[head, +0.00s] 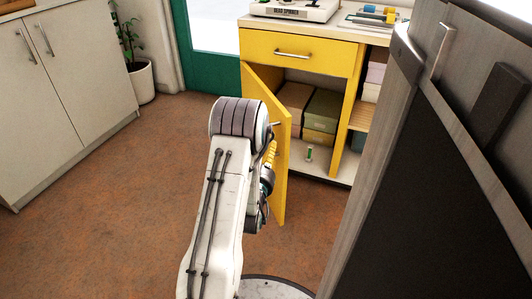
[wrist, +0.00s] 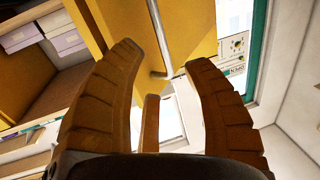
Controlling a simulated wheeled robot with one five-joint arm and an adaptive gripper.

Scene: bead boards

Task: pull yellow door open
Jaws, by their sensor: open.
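The yellow door (head: 283,180) of the low cabinet stands partly open, swung out from its left side, in the head view. The arm covers much of its front. In the wrist view the yellow door (wrist: 195,35) fills the upper middle, with its metal bar handle (wrist: 158,35) running down it. My gripper (wrist: 163,60) is open, with one finger on each side of the handle's lower end. I cannot tell whether a finger touches it. In the head view my gripper (head: 269,165) is partly hidden behind my arm, in front of the door.
The yellow drawer (head: 300,52) above is shut. Boxes (head: 322,108) and a small green-capped item (head: 309,154) are inside the cabinet. A grey panelled unit (head: 440,190) stands close on the right. A white cupboard (head: 65,90) is at left. The brown floor (head: 110,210) between is clear.

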